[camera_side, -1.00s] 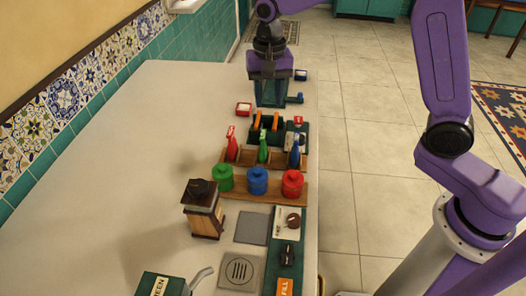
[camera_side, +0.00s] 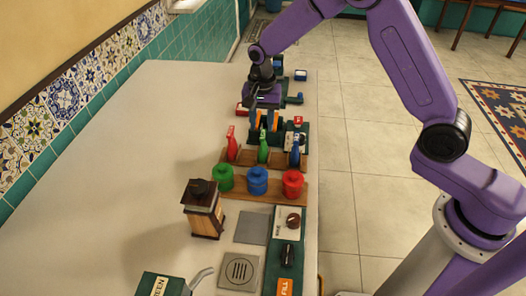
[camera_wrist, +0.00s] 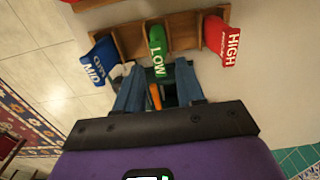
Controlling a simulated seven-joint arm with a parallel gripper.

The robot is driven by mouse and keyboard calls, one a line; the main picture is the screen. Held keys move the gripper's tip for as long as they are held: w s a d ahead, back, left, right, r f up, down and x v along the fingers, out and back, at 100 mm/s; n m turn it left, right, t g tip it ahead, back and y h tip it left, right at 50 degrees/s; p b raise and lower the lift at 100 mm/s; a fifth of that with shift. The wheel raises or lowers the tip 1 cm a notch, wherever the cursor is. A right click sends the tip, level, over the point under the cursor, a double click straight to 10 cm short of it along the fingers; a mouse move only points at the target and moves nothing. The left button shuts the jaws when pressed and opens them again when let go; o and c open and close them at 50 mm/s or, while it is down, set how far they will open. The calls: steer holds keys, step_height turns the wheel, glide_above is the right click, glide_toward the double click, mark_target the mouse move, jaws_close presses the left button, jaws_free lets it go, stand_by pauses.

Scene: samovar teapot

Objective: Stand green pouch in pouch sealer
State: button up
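The green pouch (camera_side: 263,148), marked LOW in the wrist view (camera_wrist: 157,43), stands in the middle slot of a wooden rack (camera_wrist: 130,40), between the other two pouches. The pouch sealer (camera_side: 288,137) is a dark green unit with orange parts, directly behind the rack in the side view. My gripper (camera_side: 265,117) is over the sealer, pointing down. In the wrist view its two blue fingers (camera_wrist: 157,75) are apart, with nothing held between them. An orange sealer part (camera_wrist: 155,97) shows through the gap. The fingers partly hide the sealer.
A red pouch (camera_side: 231,144) and a blue pouch (camera_side: 295,151) flank the green one. Green (camera_side: 223,178), blue (camera_side: 257,181) and red (camera_side: 292,184) canisters stand in front. A wooden grinder (camera_side: 204,210) stands at front left. The table's left side (camera_side: 140,130) is clear.

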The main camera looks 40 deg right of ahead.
mark_target(263, 134)
steer(key=shift+d+f, duration=0.15)
steer(key=shift+f, duration=3.65)
jaws_close()
